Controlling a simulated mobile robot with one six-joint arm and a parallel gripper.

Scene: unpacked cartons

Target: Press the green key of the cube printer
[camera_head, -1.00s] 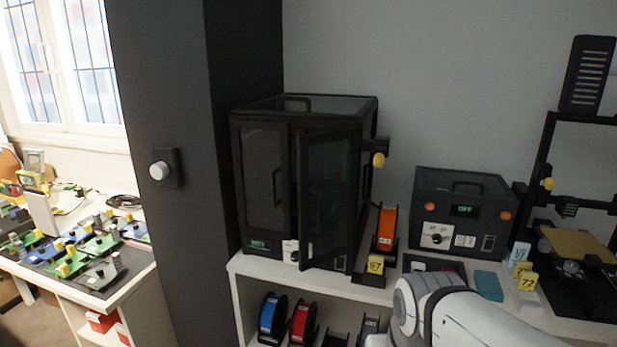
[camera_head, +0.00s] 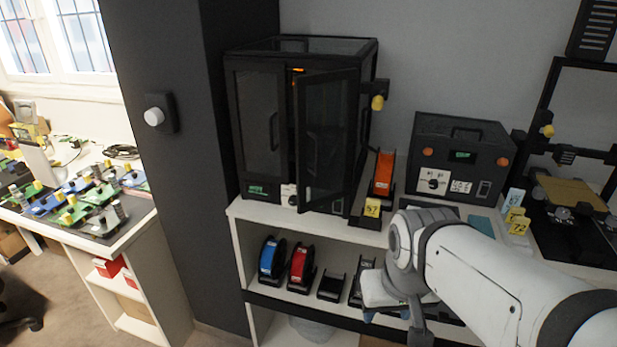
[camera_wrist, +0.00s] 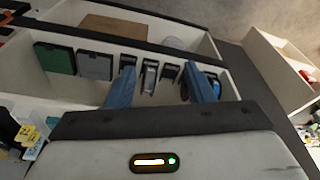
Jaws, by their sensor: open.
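I cannot make out a separate green key. My gripper (camera_wrist: 159,68) is open and empty, its two blue fingers apart in the wrist view. In the head view it is low, right of and below the printer, partly hidden by my arm.
A dark box with knobs (camera_head: 459,155) stands further right. Blue (camera_head: 271,258) and red (camera_head: 301,264) spools are on the lower shelf. A dark pillar (camera_head: 165,170) stands left.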

